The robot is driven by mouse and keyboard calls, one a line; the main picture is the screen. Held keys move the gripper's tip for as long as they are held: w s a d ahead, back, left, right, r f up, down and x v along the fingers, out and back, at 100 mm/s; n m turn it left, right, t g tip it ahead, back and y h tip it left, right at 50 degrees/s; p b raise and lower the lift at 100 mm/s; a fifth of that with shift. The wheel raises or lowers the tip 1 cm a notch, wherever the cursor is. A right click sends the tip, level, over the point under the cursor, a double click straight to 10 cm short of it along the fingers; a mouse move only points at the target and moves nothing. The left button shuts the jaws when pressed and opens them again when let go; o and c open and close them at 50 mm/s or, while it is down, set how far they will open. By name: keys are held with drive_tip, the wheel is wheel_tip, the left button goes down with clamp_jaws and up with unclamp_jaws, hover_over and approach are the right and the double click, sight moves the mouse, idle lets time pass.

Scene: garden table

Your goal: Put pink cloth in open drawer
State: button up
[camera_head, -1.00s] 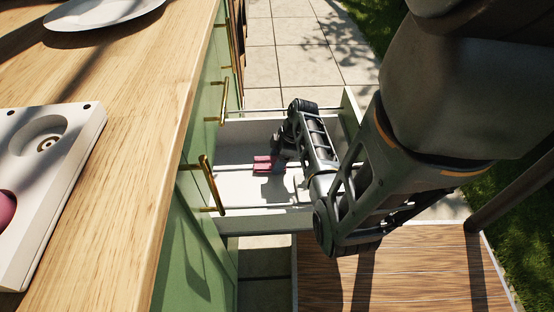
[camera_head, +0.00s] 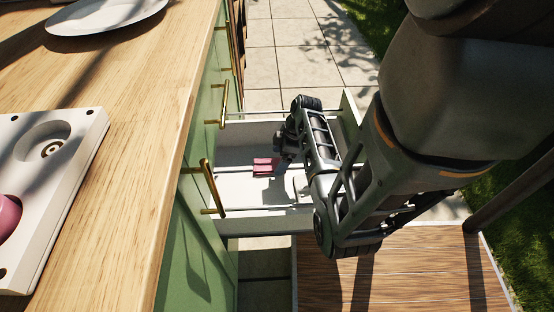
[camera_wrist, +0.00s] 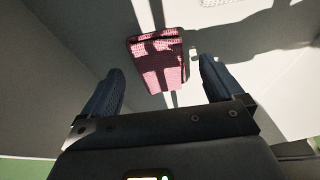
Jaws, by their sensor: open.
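The pink cloth (camera_head: 264,166) lies folded on the white floor of the open drawer (camera_head: 235,190). It also shows in the wrist view (camera_wrist: 157,62), ahead of the fingers and apart from them. My gripper (camera_head: 284,157) is inside the drawer, just to the right of the cloth in the head view. In the wrist view its two dark fingers (camera_wrist: 160,84) are spread wide with nothing held between them. The arm hides part of the drawer's right side.
The wooden countertop (camera_head: 130,120) stands left of the drawer, with a white plate (camera_head: 105,14) and a white board with round hollows (camera_head: 50,190). Brass handles (camera_head: 212,187) stick out from the green cabinet front. Paving lies behind the drawer.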

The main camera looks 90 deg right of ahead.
drive_tip(key=p+v, duration=0.2)
drive_tip(key=v, duration=0.7)
drive_tip(key=shift+r, duration=0.4)
drive_tip(key=shift+d, duration=0.1)
